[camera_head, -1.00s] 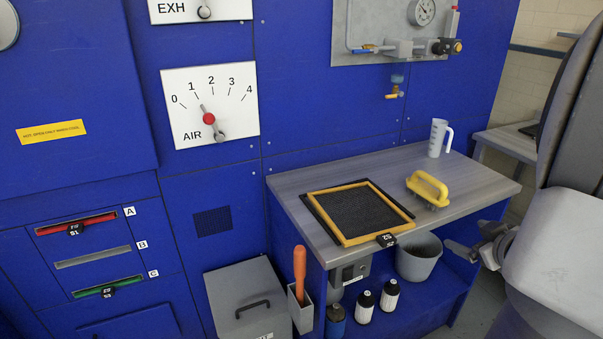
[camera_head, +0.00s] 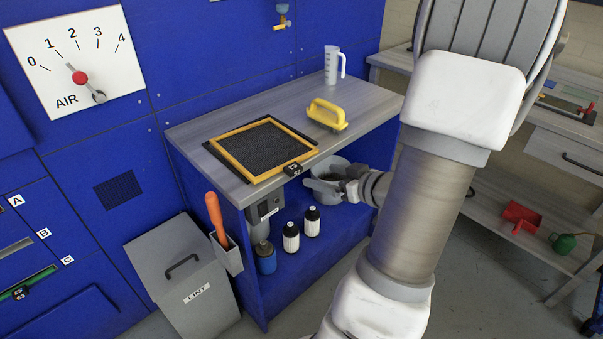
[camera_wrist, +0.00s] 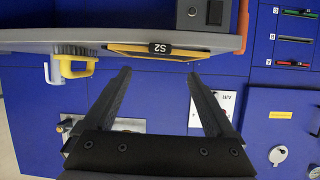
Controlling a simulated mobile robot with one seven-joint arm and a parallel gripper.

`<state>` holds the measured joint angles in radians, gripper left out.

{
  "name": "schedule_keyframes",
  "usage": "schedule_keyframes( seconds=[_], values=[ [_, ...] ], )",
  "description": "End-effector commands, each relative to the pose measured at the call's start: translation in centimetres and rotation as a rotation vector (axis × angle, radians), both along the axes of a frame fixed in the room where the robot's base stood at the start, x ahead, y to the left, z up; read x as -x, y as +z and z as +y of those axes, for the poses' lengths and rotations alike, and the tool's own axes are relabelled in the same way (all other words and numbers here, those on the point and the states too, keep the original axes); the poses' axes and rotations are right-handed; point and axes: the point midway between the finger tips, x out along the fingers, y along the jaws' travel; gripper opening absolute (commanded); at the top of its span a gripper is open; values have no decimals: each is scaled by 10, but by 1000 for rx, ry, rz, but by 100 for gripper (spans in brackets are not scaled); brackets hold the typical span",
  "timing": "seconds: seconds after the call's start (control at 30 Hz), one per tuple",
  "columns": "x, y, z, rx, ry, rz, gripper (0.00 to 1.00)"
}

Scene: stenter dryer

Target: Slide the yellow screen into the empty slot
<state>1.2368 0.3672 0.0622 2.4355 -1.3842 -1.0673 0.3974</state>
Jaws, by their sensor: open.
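The yellow screen (camera_head: 222,143), a yellow frame around dark mesh, lies flat on the grey bench with its black tag (camera_head: 293,170) at the front edge. In the wrist view the tag (camera_wrist: 160,48) reads S2, upside down, with a strip of the yellow frame behind it. My gripper (camera_head: 345,187) is in front of the bench; in the wrist view its fingers (camera_wrist: 158,75) are apart, with nothing between them, pointing toward the tag. The empty slot B (camera_head: 14,248) is at the left edge; it also shows in the wrist view (camera_wrist: 294,39), between the red and green ones.
A yellow-handled tool (camera_head: 327,115) and a clear jug (camera_head: 333,66) stand on the bench (camera_head: 375,98). A bucket (camera_head: 322,188) and two bottles sit on the blue shelf below. A grey lint bin (camera_head: 180,285) and an orange-handled tool (camera_head: 215,218) stand left of it.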

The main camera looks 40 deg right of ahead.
Motion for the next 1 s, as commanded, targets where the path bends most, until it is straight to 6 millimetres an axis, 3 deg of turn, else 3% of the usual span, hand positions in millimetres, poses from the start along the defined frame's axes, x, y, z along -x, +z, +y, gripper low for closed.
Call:
schedule_keyframes(
  seconds=[0.3, 0.5, 0.7, 0.97, 1.0],
  values=[
    [-59, -27, 3, 0, 2, 0, 90],
    [-85, -37, 4, 1, 0, 1, 90],
    [-97, -40, 4, 0, -1, 1, 90],
    [-98, -40, 4, 1, -2, 1, 90],
    [-98, -40, 4, 1, -2, 1, 86]
  ],
)
